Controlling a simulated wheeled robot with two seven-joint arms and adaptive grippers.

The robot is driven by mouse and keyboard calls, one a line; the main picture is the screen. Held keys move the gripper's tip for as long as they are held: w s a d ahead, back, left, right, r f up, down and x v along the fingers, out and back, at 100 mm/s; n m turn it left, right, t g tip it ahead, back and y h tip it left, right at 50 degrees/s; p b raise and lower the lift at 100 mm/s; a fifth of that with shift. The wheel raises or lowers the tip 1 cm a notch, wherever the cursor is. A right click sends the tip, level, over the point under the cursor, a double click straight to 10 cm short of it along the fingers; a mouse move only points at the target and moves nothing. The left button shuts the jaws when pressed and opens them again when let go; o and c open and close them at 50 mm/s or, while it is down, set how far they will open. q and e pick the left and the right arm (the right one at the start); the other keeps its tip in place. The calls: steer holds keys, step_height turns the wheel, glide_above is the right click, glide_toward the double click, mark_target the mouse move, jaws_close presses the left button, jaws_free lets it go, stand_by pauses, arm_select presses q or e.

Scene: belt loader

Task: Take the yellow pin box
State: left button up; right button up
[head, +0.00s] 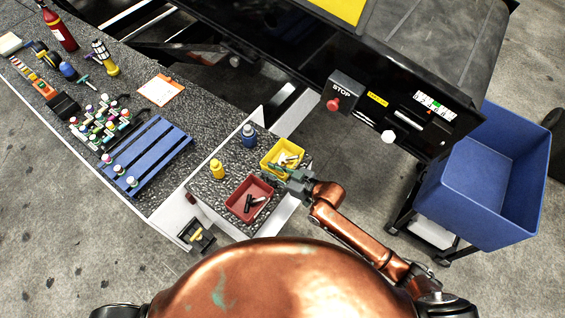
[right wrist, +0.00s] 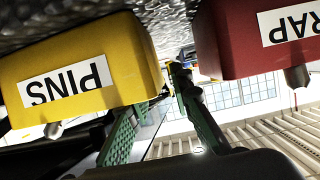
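The yellow pin box (head: 269,161) stands on a dark speckled shelf in the head view, with a few small pale and dark parts in it. In the right wrist view the yellow box (right wrist: 120,55) shows upside down, with a white PINS label. My right gripper (head: 279,172) is at the box's near side, between it and the red box. In the right wrist view its two green-padded fingers (right wrist: 160,95) are apart, with no object clearly held between them. I cannot tell whether a finger touches the yellow box. My left gripper is not in view.
A red box (head: 236,204), its label partly reading RAP, stands close to the yellow one. A yellow bottle (head: 217,170) and a blue bottle (head: 249,137) stand nearby. The black machine (head: 345,65) with a red stop button (head: 333,104) overhangs behind; a blue bin (head: 470,205) is right.

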jaws_close()
steer(key=shift+r, duration=0.1)
stand_by(0.4)
